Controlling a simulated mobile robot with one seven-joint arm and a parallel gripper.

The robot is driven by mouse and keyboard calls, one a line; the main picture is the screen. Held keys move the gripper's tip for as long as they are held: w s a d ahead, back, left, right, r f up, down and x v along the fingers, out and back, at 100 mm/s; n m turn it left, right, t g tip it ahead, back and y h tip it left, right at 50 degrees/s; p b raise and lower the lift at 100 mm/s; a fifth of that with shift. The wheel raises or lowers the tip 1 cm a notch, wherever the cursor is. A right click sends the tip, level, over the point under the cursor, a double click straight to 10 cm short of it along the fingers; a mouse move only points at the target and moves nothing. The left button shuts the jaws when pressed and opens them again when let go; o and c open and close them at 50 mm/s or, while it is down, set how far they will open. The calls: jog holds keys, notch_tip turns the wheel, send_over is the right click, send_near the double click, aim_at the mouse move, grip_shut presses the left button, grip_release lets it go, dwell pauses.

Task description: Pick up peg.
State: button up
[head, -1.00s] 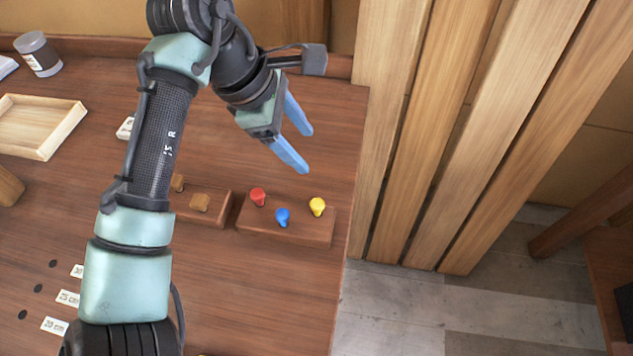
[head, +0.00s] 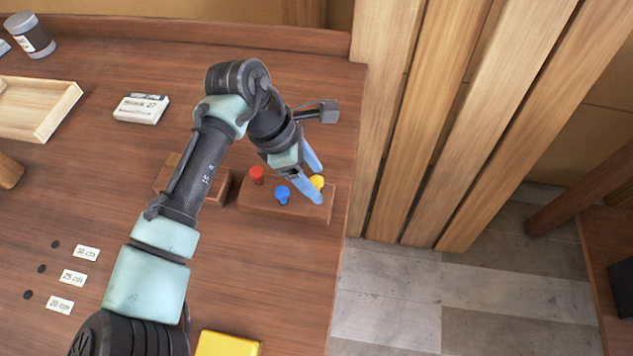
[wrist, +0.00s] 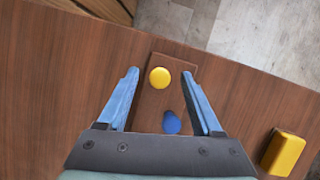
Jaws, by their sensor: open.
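Three coloured pegs stand upright in a brown wooden block (head: 262,206) near the table's right edge. The red peg (head: 256,174) is at the left, the blue peg (head: 282,195) in the middle and the yellow peg (head: 317,182) at the right. My gripper (head: 320,186) is open and empty, its blue fingers over the block's right end by the yellow peg. In the wrist view, the yellow peg (wrist: 160,77) lies between and just beyond the fingertips, and the blue peg (wrist: 171,122) is between the fingers nearer the palm. The red peg is hidden there.
A second wooden block (head: 222,188) is left of the peg block, partly behind my arm. A yellow box (head: 227,344) lies at the front. A white labelled box (head: 141,108) and a wooden tray (head: 45,127) are at the left. Wooden slats rise beyond the right edge.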

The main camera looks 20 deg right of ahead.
jog(key=shift+x, duration=0.9)
jog(key=shift+r, duration=0.1)
grip_shut()
